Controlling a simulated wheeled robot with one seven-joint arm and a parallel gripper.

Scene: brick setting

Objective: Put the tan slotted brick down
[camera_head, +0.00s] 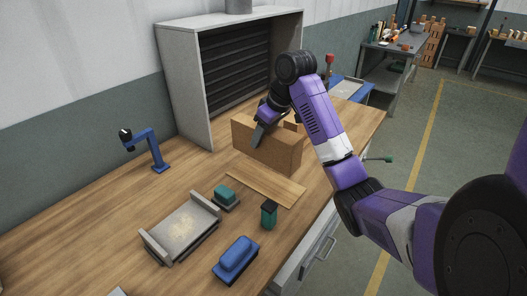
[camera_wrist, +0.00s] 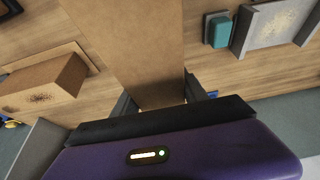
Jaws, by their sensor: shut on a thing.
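The tan slotted brick (camera_head: 280,155) is a large brown block at the back middle of the workbench in the head view. My gripper (camera_head: 258,138) is shut on it, with a grey finger against its near face. In the wrist view the brick (camera_wrist: 132,50) fills the upper middle, between the two dark fingers of my gripper (camera_wrist: 158,98). I cannot tell whether its underside touches the bench; its slot is not clear. A flat pale wooden board (camera_head: 265,187) lies just in front of it.
In the wrist view another brown block (camera_wrist: 45,85) lies to the left. A teal block (camera_head: 226,192), grey tray (camera_head: 183,228), green bottle-like item (camera_head: 269,214) and blue item (camera_head: 236,258) stand in front. A shuttered cabinet (camera_head: 180,85) stands behind.

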